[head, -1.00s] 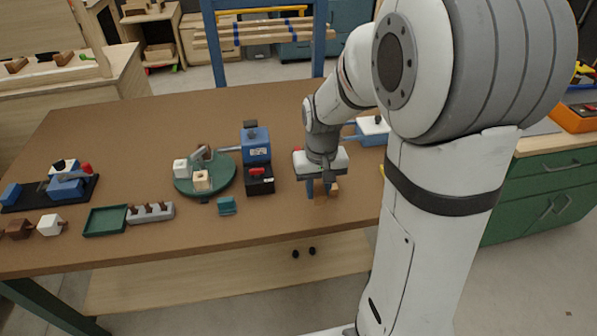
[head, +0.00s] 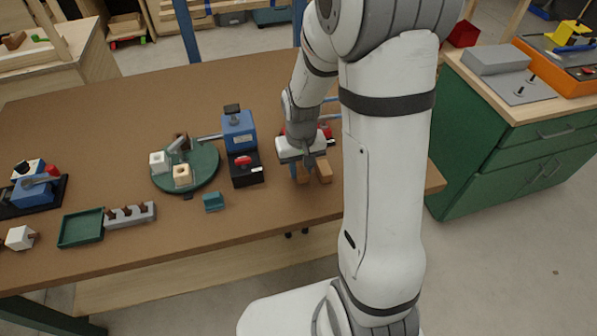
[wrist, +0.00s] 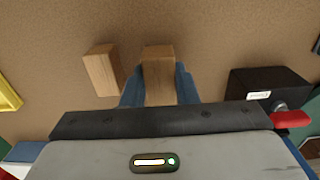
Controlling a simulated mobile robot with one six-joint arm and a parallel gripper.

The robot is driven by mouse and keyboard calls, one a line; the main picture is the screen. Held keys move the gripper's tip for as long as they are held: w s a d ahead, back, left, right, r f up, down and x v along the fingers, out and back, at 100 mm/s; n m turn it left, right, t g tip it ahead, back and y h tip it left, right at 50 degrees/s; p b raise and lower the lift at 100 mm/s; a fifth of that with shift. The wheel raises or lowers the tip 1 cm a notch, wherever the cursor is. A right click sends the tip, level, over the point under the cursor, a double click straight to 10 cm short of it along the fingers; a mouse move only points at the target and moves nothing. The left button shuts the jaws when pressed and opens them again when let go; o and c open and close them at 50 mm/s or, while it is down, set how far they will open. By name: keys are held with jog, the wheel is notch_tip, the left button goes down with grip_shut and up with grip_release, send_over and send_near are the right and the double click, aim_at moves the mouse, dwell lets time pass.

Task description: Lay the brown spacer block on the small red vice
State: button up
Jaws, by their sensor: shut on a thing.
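My gripper (head: 303,174) points down over the right part of the brown table. Its blue fingers are shut on a brown wooden block (wrist: 158,70), seen between them in the wrist view. A second, similar brown block (head: 323,170) stands beside it, apart from the fingers; it also shows in the wrist view (wrist: 102,70). I cannot tell whether the held block touches the table. A red part (head: 326,133) shows just behind my gripper, perhaps the small red vice; my arm hides most of it.
A black box with a red handle (head: 245,171) and a blue machine (head: 238,131) stand left of my gripper. Further left are a green turntable (head: 206,166), a small teal block (head: 213,201) and a green tray (head: 80,228). The table front near the gripper is clear.

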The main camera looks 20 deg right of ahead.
jog(key=shift+f, duration=0.95)
jog(key=shift+f, duration=0.2)
jog(key=o, duration=0.9)
jog(key=shift+o, duration=0.2)
jog(key=shift+r, duration=0.15)
